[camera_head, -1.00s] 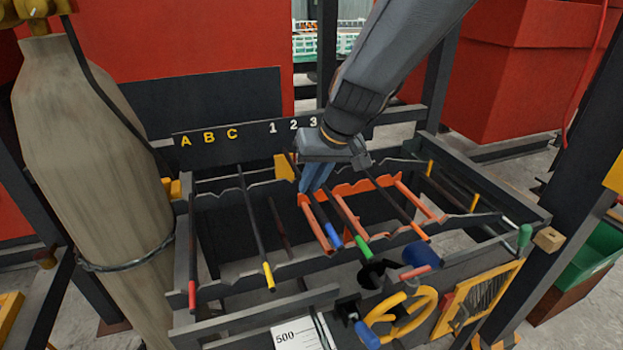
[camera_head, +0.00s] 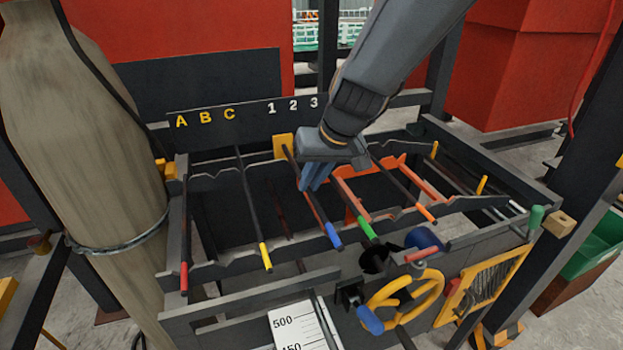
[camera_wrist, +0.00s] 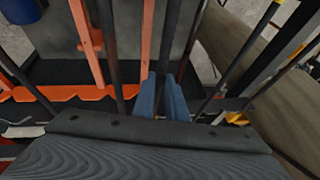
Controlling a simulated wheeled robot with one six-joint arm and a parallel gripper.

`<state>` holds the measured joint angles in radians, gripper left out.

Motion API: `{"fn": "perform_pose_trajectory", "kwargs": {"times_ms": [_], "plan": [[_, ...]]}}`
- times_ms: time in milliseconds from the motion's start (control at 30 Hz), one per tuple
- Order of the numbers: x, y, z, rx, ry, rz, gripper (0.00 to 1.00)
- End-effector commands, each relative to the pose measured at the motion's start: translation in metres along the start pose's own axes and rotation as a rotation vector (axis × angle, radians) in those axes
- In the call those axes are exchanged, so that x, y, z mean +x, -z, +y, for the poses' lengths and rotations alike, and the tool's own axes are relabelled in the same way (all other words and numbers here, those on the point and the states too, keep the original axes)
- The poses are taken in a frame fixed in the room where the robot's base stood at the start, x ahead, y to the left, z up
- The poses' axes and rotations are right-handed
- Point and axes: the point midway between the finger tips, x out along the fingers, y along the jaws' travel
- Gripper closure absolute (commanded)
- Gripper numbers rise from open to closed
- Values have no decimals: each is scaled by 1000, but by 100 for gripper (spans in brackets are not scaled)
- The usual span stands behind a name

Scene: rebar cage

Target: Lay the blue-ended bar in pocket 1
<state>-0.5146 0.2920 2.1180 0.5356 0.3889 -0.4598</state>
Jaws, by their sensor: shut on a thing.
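The blue-ended bar is dark with a bright blue tip (camera_head: 333,236) at the front of the dark rack, in the head view. My gripper (camera_head: 314,184) is shut on it around its middle, its blue fingers pointing down. In the wrist view the fingers (camera_wrist: 163,98) close around a dark bar (camera_wrist: 186,38). The bar slants from the rear near a yellow block to the front notched rail (camera_head: 290,252). I cannot tell whether it touches the rails. The white label 1 (camera_head: 271,108) is on the back board, left of my gripper; its pocket is not clearly distinguishable.
Red-ended (camera_head: 184,276) and yellow-ended (camera_head: 265,257) bars lie left. Green-ended (camera_head: 368,231) and orange-ended (camera_head: 428,214) bars lie right. Orange toothed strips (camera_head: 430,182) sit inside the rack. A yellow handwheel (camera_head: 402,300) is in front, and a post (camera_head: 590,130) stands right.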

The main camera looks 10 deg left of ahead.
Motion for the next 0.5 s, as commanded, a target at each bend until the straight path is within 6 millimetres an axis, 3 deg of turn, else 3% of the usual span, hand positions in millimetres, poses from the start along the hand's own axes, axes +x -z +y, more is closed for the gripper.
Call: {"fn": "perform_pose_trajectory", "kwargs": {"times_ms": [300, 333, 400, 433, 500], "plan": [[0, 1, 0, 0, 0, 3, 100], [0, 1, 0, 0, 0, 3, 83], [0, 1, 0, 0, 0, 3, 71], [0, 1, 0, 0, 0, 3, 66], [0, 0, 0, 0, 0, 2, 66]]}}
